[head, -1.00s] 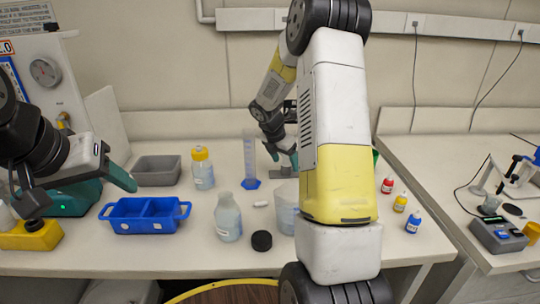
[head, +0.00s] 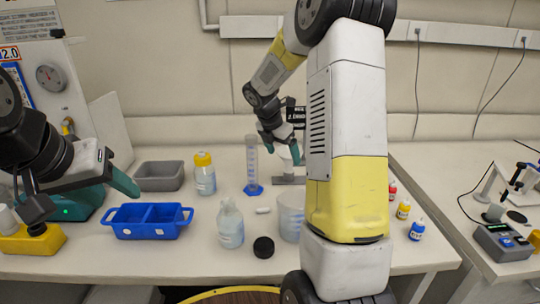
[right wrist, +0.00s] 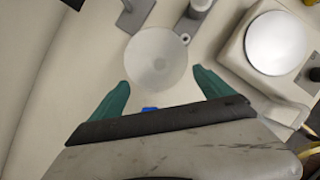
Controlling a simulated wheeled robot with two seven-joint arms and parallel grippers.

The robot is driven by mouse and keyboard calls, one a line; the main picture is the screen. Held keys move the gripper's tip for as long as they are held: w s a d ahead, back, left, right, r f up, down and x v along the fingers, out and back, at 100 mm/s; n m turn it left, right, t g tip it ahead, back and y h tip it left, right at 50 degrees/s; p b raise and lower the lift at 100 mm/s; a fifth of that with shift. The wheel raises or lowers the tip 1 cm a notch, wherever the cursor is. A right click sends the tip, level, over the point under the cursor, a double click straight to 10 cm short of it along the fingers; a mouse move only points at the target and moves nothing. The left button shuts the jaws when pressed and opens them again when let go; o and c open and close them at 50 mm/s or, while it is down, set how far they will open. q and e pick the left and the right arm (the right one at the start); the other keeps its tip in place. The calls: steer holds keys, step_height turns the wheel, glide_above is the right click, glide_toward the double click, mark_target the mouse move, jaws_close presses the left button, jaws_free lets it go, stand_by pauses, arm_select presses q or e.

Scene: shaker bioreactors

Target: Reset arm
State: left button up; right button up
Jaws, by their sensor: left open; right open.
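My left gripper (head: 112,177) is at the left of the head view, above the bench and beside the blue two-part tray; its jaws are open with nothing between them. My right arm crosses the middle of the head view. My right gripper (head: 283,150) hangs over the back of the bench, just right of the graduated cylinder (head: 252,168). In the right wrist view its two teal fingers (right wrist: 158,92) stand wide apart. A frosted round object (right wrist: 155,60) shows beyond and between the fingertips, with no visible finger contact.
The blue tray (head: 149,233), grey bin (head: 160,186), yellow-capped bottle (head: 205,180), clear bottle (head: 230,227), black cap (head: 263,247) and beaker (head: 291,215) stand on the bench. A white device with a round plate (right wrist: 278,42) is near my right gripper.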

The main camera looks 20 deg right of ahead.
steer(key=s+a+r+m+t+y, duration=0.1)
steer(key=s+a+r+m, duration=0.2)
steer(key=s+r+m, duration=0.25)
steer(key=s+a+r+m+y, duration=0.1)
steer(key=s+a+r+m, duration=0.2)
steer(key=s+r+m, duration=0.3)
steer(key=s+a+r+m+t+y, duration=0.1)
steer(key=s+a+m+y, duration=0.1)
steer(key=s+m, duration=0.4)
steer(key=s+a+r+m+t+y, duration=0.1)
steer(key=s+a+m, duration=0.4)
steer(key=s, duration=0.5)
steer(key=shift+s+r+m+t+y, duration=0.15)
steer(key=shift+s+m+t+y, duration=0.3)
steer(key=shift+y, duration=0.15)
